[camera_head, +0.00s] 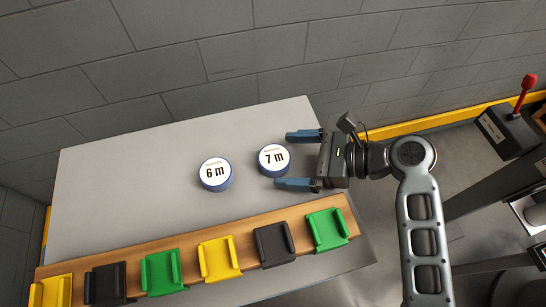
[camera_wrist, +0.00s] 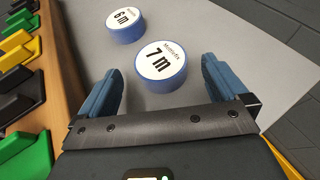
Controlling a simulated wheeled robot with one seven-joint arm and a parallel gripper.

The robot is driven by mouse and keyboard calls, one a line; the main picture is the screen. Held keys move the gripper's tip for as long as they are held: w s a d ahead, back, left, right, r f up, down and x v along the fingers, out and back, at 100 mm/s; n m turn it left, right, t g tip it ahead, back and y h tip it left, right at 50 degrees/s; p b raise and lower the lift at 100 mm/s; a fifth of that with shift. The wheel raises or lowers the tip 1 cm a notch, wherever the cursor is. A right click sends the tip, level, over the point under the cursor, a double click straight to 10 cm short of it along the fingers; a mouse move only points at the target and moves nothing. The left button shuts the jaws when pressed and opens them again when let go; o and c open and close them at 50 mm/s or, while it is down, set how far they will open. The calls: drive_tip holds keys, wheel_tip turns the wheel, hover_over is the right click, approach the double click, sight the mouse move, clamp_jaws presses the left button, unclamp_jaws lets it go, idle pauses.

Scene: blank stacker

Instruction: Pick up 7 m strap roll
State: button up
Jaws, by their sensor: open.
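The 7 m strap roll (camera_head: 273,158) is a round blue roll with a white top label, lying flat on the grey table. The 6 m strap roll (camera_head: 215,174) lies to its left, a little apart. My gripper (camera_head: 290,160) is open, with its two blue fingers pointing left and the 7 m roll just at the fingertips. In the wrist view the 7 m roll (camera_wrist: 161,66) sits ahead, between the lines of the fingers, and the gripper (camera_wrist: 163,85) holds nothing. The 6 m roll (camera_wrist: 125,25) shows behind it.
A wooden rail (camera_head: 135,247) along the table's front edge carries several yellow, black and green holders (camera_head: 327,229). A grey block wall (camera_head: 200,60) stands behind the table (camera_head: 120,170). The tabletop left of the rolls is clear. A red-knobbed lever (camera_head: 527,82) is at far right.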

sight(275, 157)
drive_tip(key=x, duration=0.4)
drive_tip(key=shift+w+a+r, duration=0.1)
drive_tip(key=shift+a, duration=0.1)
drive_tip(key=c, duration=1.1)
drive_tip(key=shift+r, duration=0.1)
